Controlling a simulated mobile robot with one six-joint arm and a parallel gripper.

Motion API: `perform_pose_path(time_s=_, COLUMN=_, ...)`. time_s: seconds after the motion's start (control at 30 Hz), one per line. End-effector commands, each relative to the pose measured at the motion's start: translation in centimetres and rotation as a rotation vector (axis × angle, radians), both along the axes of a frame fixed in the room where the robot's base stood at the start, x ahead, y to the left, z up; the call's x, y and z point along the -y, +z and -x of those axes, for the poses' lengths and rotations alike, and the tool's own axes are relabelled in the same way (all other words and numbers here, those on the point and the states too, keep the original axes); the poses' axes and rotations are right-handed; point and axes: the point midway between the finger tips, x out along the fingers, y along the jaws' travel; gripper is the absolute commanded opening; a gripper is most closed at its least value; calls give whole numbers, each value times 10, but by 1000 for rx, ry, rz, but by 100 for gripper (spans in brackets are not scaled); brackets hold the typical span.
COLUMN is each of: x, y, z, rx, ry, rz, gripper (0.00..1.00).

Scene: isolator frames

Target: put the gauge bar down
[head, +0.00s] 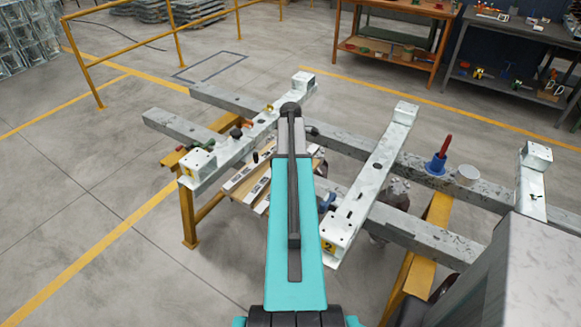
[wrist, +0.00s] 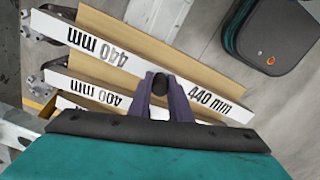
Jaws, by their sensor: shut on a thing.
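In the wrist view my gripper (wrist: 160,88) has its purple fingers closed around a dark knob over the gauge bar (wrist: 210,98). This bar has a white face marked 440 mm at both ends and a tan wooden side. It runs slantwise across the view. A similar bar marked 400 mm (wrist: 112,101) lies close beside it, and part of another shows below. In the head view wooden bars with pale faces (head: 246,183) show beside my teal arm, which hides my fingers. I cannot tell whether the held bar touches anything beneath it.
Grey steel frame beams (head: 185,127) with white cross members (head: 375,165) rest on yellow trestles (head: 189,215). Workbenches (head: 395,28) stand behind; floor is open at left.

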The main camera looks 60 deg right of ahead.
Motion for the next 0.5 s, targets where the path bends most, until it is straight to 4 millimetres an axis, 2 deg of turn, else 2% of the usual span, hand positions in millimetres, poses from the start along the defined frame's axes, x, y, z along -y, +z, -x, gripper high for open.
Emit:
perform_pose_path(time_s=0.23, x=0, y=-2, z=0, rx=0, ry=0, rz=0, gripper=0)
perform_pose_path(time_s=0.27, x=0, y=-2, z=0, rx=0, ry=0, rz=0, gripper=23)
perform_pose_path(time_s=0.33, x=0, y=-2, z=0, rx=0, ry=0, rz=0, gripper=35)
perform_pose_path(time_s=0.5, x=0, y=-2, z=0, rx=0, ry=0, rz=0, gripper=36)
